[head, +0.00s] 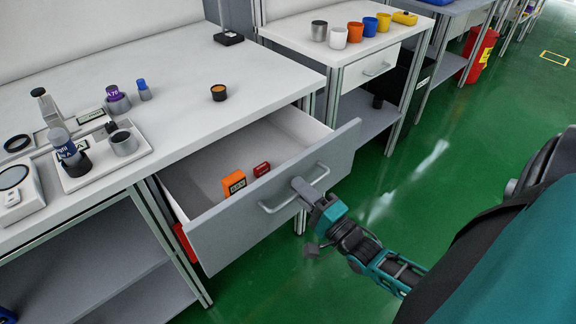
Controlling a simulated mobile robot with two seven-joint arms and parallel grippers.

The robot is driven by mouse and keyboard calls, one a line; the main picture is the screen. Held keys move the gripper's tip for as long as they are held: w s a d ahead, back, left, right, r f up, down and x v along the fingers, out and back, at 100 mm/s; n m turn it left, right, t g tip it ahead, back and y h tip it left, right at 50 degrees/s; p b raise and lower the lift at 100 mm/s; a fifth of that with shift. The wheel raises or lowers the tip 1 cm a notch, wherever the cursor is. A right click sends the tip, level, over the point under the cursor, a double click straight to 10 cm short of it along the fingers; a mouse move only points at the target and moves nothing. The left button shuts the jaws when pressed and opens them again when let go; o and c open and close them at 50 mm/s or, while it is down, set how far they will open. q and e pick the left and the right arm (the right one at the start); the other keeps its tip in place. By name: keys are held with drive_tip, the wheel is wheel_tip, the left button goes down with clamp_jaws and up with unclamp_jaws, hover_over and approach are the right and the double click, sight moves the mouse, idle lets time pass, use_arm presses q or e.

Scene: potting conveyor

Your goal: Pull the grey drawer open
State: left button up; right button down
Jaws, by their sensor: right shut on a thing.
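The grey drawer (228,234) stands pulled out of the white bench, with its inside showing. Its light bar handle (272,207) is on the front panel. My right gripper (304,190) is at the right part of this handle and shut on it. An orange box (233,183) and a small red box (262,169) lie in the drawer. My left gripper is not in view.
The bench top (200,120) holds a tray (108,160) with instruments, small bottles and a black jar (218,92). A second bench with a closed drawer (372,67) and several cups stands behind. Green floor (400,190) is clear on the right.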

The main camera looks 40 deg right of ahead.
use_arm(q)
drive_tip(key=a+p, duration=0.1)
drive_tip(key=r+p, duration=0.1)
drive_tip(key=p, duration=0.1)
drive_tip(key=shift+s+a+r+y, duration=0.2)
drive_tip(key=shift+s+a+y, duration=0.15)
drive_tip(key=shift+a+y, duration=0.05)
use_arm(e)
drive_tip(key=r+v, duration=0.2)
drive_tip(key=v, duration=1)
drive_tip(key=shift+s+d+r, duration=0.15)
drive_tip(key=shift+s+d, duration=0.05)
drive_tip(key=shift+s, duration=0.15)
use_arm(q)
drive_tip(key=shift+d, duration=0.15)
use_arm(e)
drive_tip(key=c, duration=1.3)
unclamp_jaws()
use_arm(q)
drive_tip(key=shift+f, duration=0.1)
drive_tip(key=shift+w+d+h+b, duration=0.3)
drive_tip(key=shift+b, duration=0.4)
use_arm(e)
drive_tip(key=v, duration=1.2)
drive_tip(key=shift+s, duration=0.4)
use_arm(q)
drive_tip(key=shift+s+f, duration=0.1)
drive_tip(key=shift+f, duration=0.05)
